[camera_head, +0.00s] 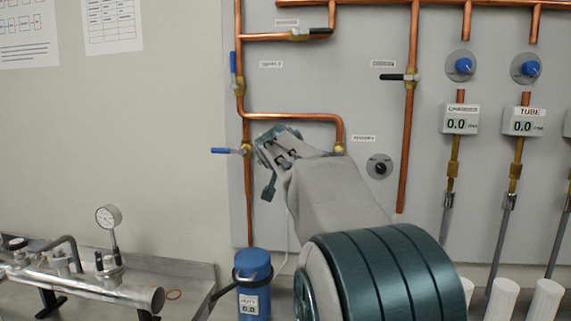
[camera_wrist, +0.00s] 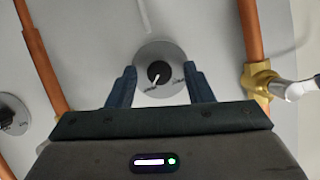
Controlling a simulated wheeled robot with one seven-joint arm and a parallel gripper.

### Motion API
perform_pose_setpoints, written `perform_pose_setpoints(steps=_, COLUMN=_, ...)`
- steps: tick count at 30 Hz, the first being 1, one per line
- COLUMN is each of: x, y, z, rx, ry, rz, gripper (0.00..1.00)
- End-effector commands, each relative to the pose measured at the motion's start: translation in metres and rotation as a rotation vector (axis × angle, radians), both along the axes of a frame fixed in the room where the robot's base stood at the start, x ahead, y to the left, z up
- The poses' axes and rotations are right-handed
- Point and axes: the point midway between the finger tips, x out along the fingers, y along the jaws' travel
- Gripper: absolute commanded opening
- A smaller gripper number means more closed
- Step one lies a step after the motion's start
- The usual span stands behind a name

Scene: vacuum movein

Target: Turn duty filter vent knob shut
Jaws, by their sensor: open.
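The vent knob is a small black knob (camera_wrist: 160,70) on a round grey plate (camera_wrist: 148,50) on the wall panel, seen in the wrist view. A white mark on it points down and to the left, towards a small label. Another small label sits to its right; both are too small to read surely. My gripper (camera_wrist: 161,78) is open, with one dark blue finger on each side of the knob and visible gaps between. In the head view my gripper (camera_head: 281,160) is at the panel, and the knob is hidden behind it and my arm. The duty filter (camera_head: 253,275) may be the blue canister below.
Copper pipes (camera_wrist: 50,80) run on both sides of the knob, and a brass valve (camera_wrist: 258,80) with a metal handle is close on the right. Another black knob (camera_head: 380,166) is on the panel to the right. A blue valve handle (camera_head: 222,151) sticks out left of my gripper.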

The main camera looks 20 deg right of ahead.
Motion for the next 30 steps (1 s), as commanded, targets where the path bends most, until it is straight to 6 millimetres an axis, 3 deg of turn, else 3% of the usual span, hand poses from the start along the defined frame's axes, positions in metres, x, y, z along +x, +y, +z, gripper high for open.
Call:
perform_pose_setpoints(steps=3, x=-0.0002, y=0.0000, z=0.0001, rx=0.000, ry=0.000, rz=0.000, gripper=0.47)
perform_pose_setpoints(steps=8, x=-0.0002, y=0.0001, z=0.0002, rx=0.000, ry=0.000, rz=0.000, gripper=0.02)
perform_pose_setpoints(steps=20, x=0.0003, y=0.0009, z=-0.0009, rx=-0.043, ry=0.028, rz=0.001, gripper=0.02)
perform_pose_setpoints(steps=30, x=0.0020, y=0.0038, z=-0.0026, rx=-0.241, ry=0.161, rz=0.002, gripper=0.02)
